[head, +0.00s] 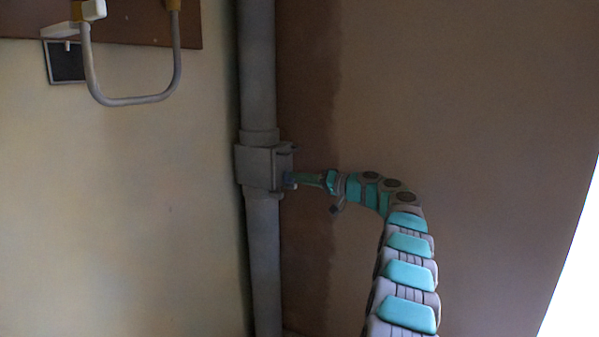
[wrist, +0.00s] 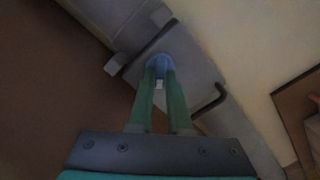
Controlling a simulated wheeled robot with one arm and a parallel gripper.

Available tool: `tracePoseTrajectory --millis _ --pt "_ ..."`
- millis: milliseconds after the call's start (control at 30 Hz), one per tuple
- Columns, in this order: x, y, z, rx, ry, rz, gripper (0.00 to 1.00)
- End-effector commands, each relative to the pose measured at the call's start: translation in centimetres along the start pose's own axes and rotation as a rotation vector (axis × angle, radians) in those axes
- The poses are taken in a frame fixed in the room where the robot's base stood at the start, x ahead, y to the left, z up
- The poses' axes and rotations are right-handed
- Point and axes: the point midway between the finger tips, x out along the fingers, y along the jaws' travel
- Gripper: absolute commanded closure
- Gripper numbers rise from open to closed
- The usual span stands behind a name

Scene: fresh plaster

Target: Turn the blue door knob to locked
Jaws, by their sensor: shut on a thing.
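The blue knob (wrist: 159,61) sits on the face of a grey box (head: 256,167) that is fixed around an upright grey pipe. In the head view only a small bluish bit of the knob (head: 288,180) shows beside my fingertips. My gripper (wrist: 160,76) has its two green fingers on either side of the knob, shut on it. In the head view my gripper (head: 296,179) reaches the box from the right. The knob's pointer or any locked mark cannot be made out.
The grey pipe (head: 260,265) runs up the wall corner. In the wrist view a small block (wrist: 115,65) and a dark hooked bar (wrist: 211,101) stick out beside the knob. A grey U-shaped bar (head: 130,100) hangs at upper left, near a dark plate (head: 66,65).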

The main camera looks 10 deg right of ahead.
Motion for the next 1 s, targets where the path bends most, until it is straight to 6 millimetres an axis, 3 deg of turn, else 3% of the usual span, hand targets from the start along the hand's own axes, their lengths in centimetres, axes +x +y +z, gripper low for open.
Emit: tracePoseTrajectory --millis 600,1000 --pt "0.04 -0.05 -0.21 0.546 0.001 0.001 1.0" --pt "0.01 0.2 -0.03 0.718 0.002 0.001 1.0"
